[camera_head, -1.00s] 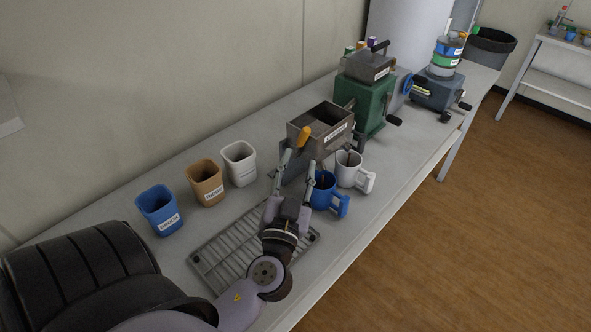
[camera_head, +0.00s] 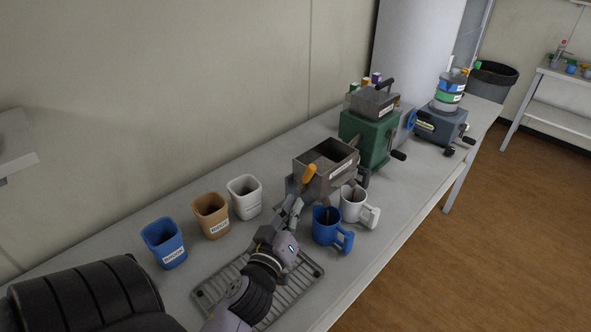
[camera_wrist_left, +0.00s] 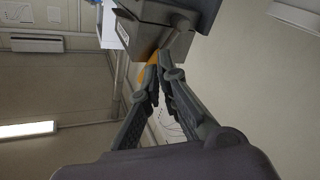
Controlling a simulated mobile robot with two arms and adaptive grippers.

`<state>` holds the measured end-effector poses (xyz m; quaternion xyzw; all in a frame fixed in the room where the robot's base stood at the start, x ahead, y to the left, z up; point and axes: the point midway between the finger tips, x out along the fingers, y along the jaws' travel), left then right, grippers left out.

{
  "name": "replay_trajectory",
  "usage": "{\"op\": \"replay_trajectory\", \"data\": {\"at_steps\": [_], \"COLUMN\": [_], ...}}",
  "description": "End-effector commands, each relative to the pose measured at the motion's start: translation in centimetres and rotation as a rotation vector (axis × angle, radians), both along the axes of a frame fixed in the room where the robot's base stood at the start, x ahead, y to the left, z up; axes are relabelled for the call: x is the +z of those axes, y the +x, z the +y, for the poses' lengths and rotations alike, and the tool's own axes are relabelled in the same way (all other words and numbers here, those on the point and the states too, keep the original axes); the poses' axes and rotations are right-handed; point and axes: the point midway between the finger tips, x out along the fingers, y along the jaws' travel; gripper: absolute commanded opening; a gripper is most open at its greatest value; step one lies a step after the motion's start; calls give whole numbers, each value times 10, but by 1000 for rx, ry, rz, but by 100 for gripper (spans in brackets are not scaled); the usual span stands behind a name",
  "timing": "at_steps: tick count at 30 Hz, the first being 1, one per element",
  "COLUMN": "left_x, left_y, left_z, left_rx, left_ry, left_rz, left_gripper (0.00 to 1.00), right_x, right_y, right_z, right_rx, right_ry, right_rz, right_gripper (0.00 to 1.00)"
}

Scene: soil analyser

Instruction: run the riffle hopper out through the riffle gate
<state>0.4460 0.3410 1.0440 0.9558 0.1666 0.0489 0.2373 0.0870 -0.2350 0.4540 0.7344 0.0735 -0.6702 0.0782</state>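The riffle hopper (camera_head: 340,172) is a grey, open-topped metal box with a white label, on the bench in the head view. An orange handle (camera_head: 309,174) stands tilted at its near left corner and is partly seen in the wrist view (camera_wrist_left: 150,72). My left gripper (camera_head: 296,203) is just below and in front of the handle. In the wrist view its fingers (camera_wrist_left: 156,88) are brought together, with orange showing right behind them. I cannot tell whether they touch the handle. A blue mug (camera_head: 324,235) and a white mug (camera_head: 352,209) stand beside the hopper. My right gripper is out of view.
Blue (camera_head: 163,246), orange-brown (camera_head: 211,222) and white (camera_head: 244,204) cups stand along the wall side. A wire rack (camera_head: 290,291) lies under my left arm. A green machine (camera_head: 368,140) stands beyond the hopper, with a sieve stack (camera_head: 450,95) farther back.

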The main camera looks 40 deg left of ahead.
Motion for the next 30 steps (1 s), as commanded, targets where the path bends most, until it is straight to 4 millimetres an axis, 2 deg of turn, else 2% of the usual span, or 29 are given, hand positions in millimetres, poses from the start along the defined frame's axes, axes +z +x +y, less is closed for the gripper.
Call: {"op": "replay_trajectory", "data": {"at_steps": [3,7,12,16,20,30], "left_x": [14,29,41,45,51,63], "left_y": [-3,-10,-17,-13,4,72], "left_z": [16,34,48,52,58,84], "left_rx": [-27,-43,-52,-54,-55,-54], "left_ry": [-265,-484,-627,-651,-648,-646], "left_rz": [-131,-273,-383,-402,-403,-399], "left_gripper": [0,0,0,0,0,0], "right_x": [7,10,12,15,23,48], "right_y": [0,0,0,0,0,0], "right_z": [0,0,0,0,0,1], "right_rx": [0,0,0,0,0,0], "right_ry": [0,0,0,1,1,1], "right_rz": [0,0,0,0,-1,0], "right_gripper": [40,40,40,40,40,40]}}
